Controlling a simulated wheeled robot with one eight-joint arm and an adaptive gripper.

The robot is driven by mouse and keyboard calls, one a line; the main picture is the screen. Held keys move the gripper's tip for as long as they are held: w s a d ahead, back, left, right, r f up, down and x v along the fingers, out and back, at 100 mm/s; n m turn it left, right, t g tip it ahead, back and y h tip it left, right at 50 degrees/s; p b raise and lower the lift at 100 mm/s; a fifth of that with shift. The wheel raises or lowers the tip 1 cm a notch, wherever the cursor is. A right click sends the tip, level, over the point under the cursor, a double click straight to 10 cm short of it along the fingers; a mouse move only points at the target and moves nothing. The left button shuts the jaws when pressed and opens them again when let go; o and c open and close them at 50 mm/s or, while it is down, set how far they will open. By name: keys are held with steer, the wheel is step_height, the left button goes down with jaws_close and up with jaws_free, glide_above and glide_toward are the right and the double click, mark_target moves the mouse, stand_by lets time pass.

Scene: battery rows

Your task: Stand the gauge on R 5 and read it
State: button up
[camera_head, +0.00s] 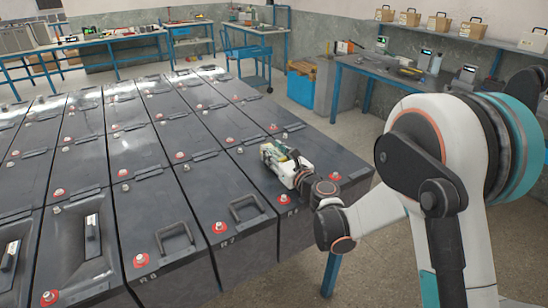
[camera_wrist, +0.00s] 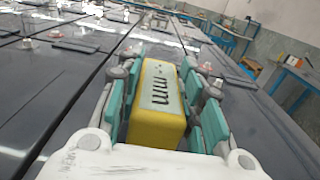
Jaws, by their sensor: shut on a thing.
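The gauge (camera_wrist: 158,105) is a yellow block with a pale top face and dark "mm" lettering, seen in the wrist view. My gripper (camera_wrist: 163,85) has its teal-padded fingers on both sides of it and is shut on it. In the head view my gripper (camera_head: 272,155) is over the right-hand battery row, with a bit of yellow showing at its end. The batteries (camera_head: 140,195) are dark grey blocks in close rows with red and grey terminals. Front labels look like R 6 or R 8 and R 7; a third is partly unreadable. I cannot make out R 5.
Black handles stand up from several front batteries, one handle (camera_head: 247,208) close to my gripper. A blue workbench (camera_head: 375,68) stands at the right, with a shelf of boxes (camera_head: 438,22) above. A blue cart (camera_head: 250,55) stands behind. Floor is open between them.

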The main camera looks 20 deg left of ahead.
steer(key=shift+f, duration=0.3)
steer(key=o, duration=0.8)
steer(key=shift+f, duration=0.1)
steer(key=o, duration=0.4)
steer(key=shift+r, duration=0.25)
steer(key=p+v, duration=0.2)
steer(key=v, duration=1)
